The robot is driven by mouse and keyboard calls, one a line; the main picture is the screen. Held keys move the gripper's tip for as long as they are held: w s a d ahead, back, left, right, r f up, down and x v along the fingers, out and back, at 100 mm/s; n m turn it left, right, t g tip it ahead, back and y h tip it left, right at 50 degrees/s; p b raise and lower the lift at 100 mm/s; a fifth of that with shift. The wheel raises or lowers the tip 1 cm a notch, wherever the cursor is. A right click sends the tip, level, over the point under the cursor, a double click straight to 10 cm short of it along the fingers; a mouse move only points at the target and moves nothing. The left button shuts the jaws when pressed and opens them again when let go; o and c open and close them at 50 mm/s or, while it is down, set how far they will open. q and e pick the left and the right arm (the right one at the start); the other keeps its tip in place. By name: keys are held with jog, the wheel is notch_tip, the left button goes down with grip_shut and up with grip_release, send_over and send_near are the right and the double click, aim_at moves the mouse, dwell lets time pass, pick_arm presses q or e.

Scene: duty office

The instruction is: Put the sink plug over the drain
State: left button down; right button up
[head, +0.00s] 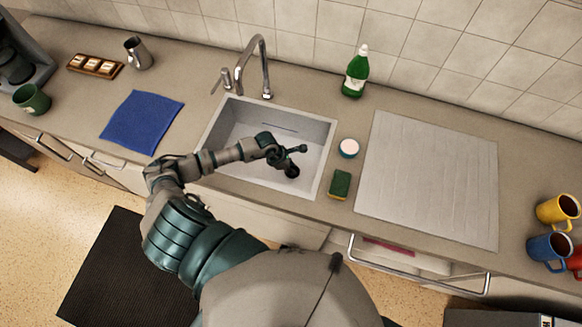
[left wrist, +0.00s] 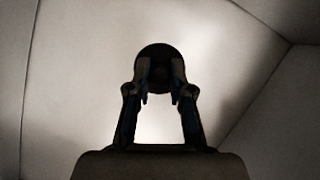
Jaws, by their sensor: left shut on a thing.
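The sink (head: 318,140) is a pale rectangular basin in the counter, with a thin dark slot in its back wall. My left arm reaches over its front rim, and my left gripper (head: 287,162) is inside the basin, right of its middle. The gripper is shut on the sink plug (head: 292,172), a small dark disc. In the left wrist view the plug (left wrist: 160,49) shows as a dark round shape between the fingertips (left wrist: 161,74). I cannot tell whether it touches the basin floor. The drain is not visible in either view. My right gripper is not in view.
A tap (head: 265,68) stands behind the sink. A small white round tub (head: 349,148), a green-topped sponge (head: 340,184) and a green bottle (head: 356,73) stand to its right, beside a pale board (head: 430,180). A blue cloth (head: 142,122) lies to the left.

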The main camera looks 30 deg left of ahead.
pick_arm(q)
jog(key=shift+f, duration=0.15)
jog(key=c, duration=1)
grip_release()
jog(key=shift+c, duration=0.2)
jog(key=shift+a+r, duration=0.15)
jog(key=shift+r, duration=0.25)
jog(key=v, duration=1.1)
jog(key=shift+r, duration=0.3)
